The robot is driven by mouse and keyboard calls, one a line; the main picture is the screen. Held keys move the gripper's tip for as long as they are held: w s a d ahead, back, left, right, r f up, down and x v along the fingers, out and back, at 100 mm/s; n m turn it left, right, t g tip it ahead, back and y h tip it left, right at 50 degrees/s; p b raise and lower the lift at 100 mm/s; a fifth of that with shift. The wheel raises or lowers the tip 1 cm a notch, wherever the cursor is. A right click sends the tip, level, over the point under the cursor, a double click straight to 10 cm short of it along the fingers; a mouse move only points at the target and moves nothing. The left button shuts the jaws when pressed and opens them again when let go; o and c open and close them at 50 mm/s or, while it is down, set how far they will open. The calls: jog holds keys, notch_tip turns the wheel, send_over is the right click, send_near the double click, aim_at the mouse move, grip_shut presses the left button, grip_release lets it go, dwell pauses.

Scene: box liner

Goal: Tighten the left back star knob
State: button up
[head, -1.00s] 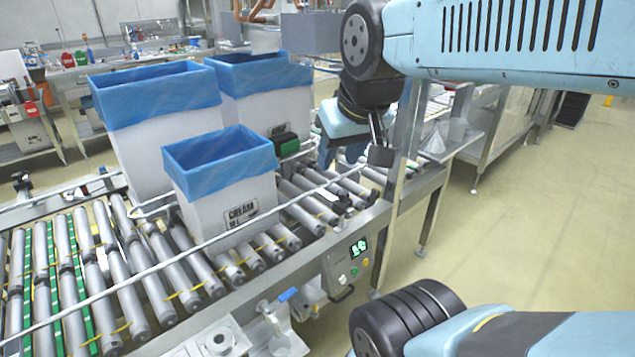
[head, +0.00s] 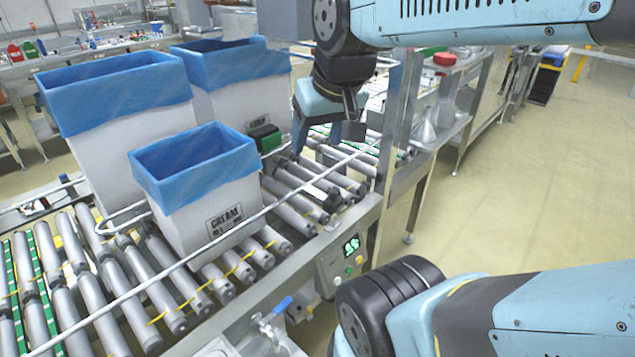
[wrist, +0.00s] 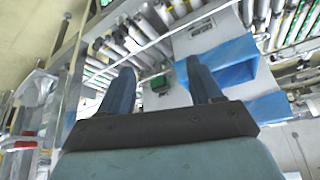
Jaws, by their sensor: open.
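A small dark fitting (head: 322,188) sits by the guide rail (head: 290,203) below and in front of the gripper. I cannot tell whether it is a star knob. The left back star knob cannot be clearly made out in either view. A black and green device (head: 265,138) stands left of the gripper, and in the wrist view (wrist: 158,83) it shows beyond the fingers.
A steel post (head: 397,120) rises close right of my gripper. The right floor is clear.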

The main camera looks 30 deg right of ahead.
jog(key=shift+o, duration=0.7)
jog(key=w+d+f+m+g+y, duration=0.1)
jog(key=w+f+m+g+y, duration=0.1)
jog(key=w+f, duration=0.4)
jog(key=f+m+g, duration=0.1)
jog(key=m, duration=0.1)
jog(key=shift+w+d+f+m+g, duration=0.2)
jog(key=shift+d+m+g, duration=0.1)
jog(key=shift+d+g, duration=0.1)
jog(key=m+t+y, duration=1)
jog(key=m+t, duration=0.2)
jog(key=m, duration=1.1)
send_near(329, 188)
jog(key=x, duration=1)
jog(key=shift+f, duration=0.25)
